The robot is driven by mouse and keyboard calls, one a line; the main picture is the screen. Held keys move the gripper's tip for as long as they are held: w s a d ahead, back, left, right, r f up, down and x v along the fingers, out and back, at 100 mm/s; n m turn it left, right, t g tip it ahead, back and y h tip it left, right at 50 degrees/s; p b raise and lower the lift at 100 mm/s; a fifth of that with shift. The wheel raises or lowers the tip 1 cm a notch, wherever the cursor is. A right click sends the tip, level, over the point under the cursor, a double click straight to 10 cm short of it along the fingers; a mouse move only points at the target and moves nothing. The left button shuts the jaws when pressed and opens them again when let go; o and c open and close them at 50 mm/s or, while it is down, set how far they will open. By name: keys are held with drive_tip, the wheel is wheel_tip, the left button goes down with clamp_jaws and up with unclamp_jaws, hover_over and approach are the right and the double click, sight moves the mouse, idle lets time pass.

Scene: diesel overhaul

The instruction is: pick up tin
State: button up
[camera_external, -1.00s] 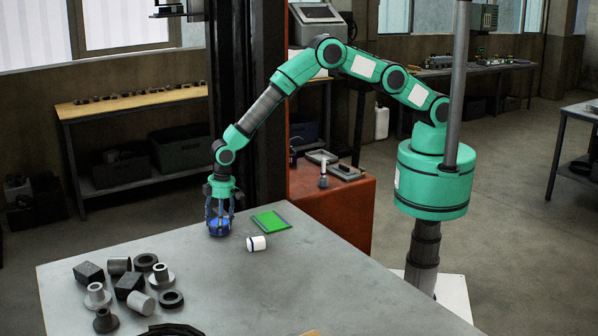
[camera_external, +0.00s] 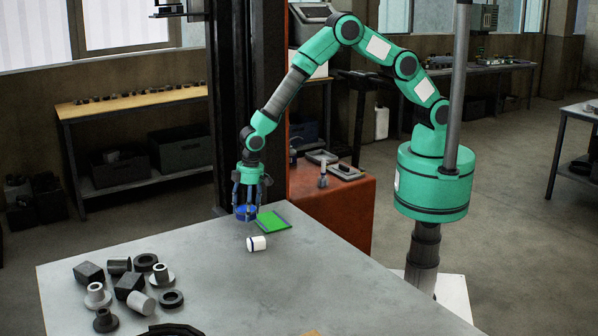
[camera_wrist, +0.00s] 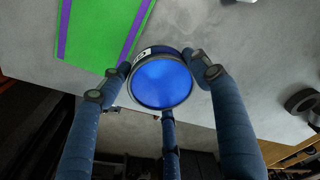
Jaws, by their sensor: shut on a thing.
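The tin is a round, blue-topped can (camera_wrist: 162,84) with a dark rim and a small white label patch on its side. In the wrist view it sits between the fingers of my gripper (camera_wrist: 165,88), which are closed around its sides. In the external view the tin (camera_external: 246,213) is at the bottom of my gripper (camera_external: 249,205), near the table's far edge. It appears held above the tabletop, just left of the green pad. The tin's underside is hidden.
A green pad with purple stripes (camera_external: 273,221) lies on the grey table (camera_external: 300,270), beside the tin. A white cylinder with a dark band (camera_external: 256,243) lies in front of it. Several metal parts (camera_external: 130,283) crowd the left side. The table's right part is clear.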

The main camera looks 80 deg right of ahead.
drive_tip(key=shift+s+d+r, duration=0.1)
drive_tip(key=shift+s+d, duration=0.35)
drive_tip(key=shift+s, duration=0.3)
drive_tip(key=shift+s+d+r, duration=0.1)
drive_tip(key=shift+s+d, duration=0.3)
drive_tip(key=shift+s, duration=0.35)
drive_tip(key=shift+s+d+r, duration=0.1)
drive_tip(key=shift+s+d, duration=0.35)
drive_tip(key=shift+s, duration=0.3)
